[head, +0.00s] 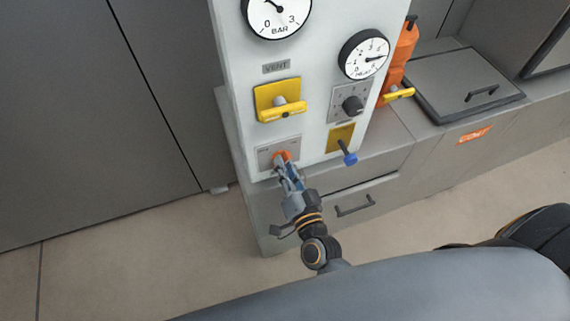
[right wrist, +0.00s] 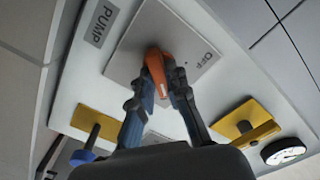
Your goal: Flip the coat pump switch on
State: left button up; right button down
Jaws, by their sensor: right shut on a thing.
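The orange pump switch lever (head: 283,155) sits on a grey plate (head: 266,153) low on the white panel. In the right wrist view the orange lever (right wrist: 155,66) stands out from its plate (right wrist: 150,33), with the word OFF on the plate and a PUMP label (right wrist: 101,22) beside it. My right gripper (head: 285,165) is shut on the lever; its two fingertips (right wrist: 160,80) touch it from both sides. The fingers hide part of the lever and plate. My left gripper is not in view.
Above the switch is a yellow VENT handle (head: 281,104). To its right are a dark knob (head: 352,105) and a blue-tipped valve lever (head: 348,156). Two gauges (head: 364,54) are higher up. An orange bottle (head: 401,52) and an orange COAT label (head: 474,134) are to the right.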

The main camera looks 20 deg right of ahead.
jog(key=shift+m, duration=1)
jog(key=c, duration=1.3)
grip_release()
jog(key=s, duration=1.2)
jog(key=shift+d, duration=0.2)
jog(key=shift+f, duration=0.1)
